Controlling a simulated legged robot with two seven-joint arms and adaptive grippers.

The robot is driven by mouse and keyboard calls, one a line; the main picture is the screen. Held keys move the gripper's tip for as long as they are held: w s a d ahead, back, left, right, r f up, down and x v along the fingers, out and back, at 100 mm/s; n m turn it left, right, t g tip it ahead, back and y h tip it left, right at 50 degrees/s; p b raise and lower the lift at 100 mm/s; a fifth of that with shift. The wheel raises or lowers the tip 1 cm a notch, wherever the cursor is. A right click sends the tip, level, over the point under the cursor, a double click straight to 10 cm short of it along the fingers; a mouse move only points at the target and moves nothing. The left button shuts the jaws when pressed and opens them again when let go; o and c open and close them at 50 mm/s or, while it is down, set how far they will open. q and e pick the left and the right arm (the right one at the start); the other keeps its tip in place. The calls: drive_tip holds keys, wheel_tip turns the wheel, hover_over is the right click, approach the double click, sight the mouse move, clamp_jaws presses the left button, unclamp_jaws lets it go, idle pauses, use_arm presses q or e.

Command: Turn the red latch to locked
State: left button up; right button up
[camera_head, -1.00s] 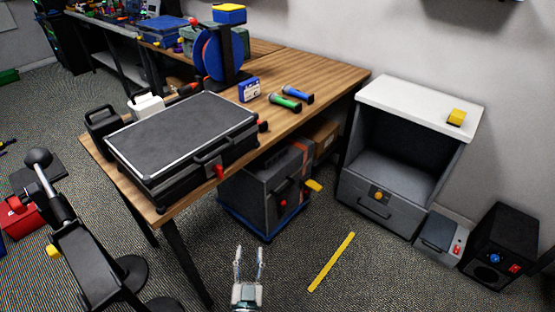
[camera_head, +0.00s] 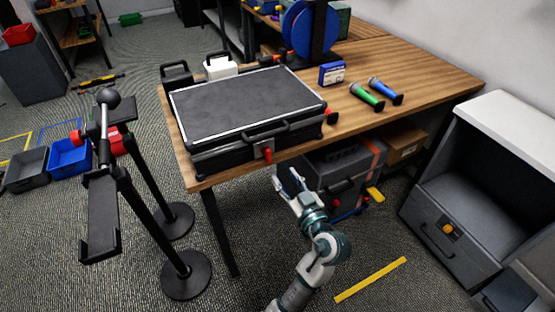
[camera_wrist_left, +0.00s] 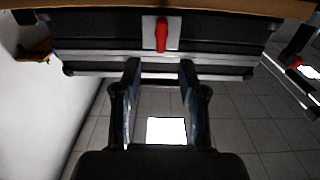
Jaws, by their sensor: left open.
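A red latch (camera_head: 267,156) sits on a metal plate on the front of a closed black case (camera_head: 247,105), just below the carry handle. The case lies on the wooden table (camera_head: 420,75) near its front edge. My left gripper (camera_head: 286,175) is open and empty, a little below and in front of the latch, not touching it. In the left wrist view the red latch (camera_wrist_left: 161,34) points along the picture's vertical, ahead of the two spread fingers (camera_wrist_left: 160,75). My right gripper is not in view.
A green microphone (camera_head: 367,97), a blue microphone (camera_head: 385,91) and a blue box (camera_head: 332,73) lie right of the case. A black stand (camera_head: 105,190) is at the left. A grey toolbox (camera_head: 345,165) is under the table. A grey cabinet (camera_head: 450,215) stands at the right.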

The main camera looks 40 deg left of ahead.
sight(270, 157)
use_arm(q)
drive_tip(key=b+x, duration=0.1)
drive_tip(key=x, duration=0.7)
drive_tip(key=shift+f, duration=0.15)
drive_tip(key=shift+w+a, duration=0.1)
drive_tip(key=shift+a, duration=0.25)
clamp_jaws()
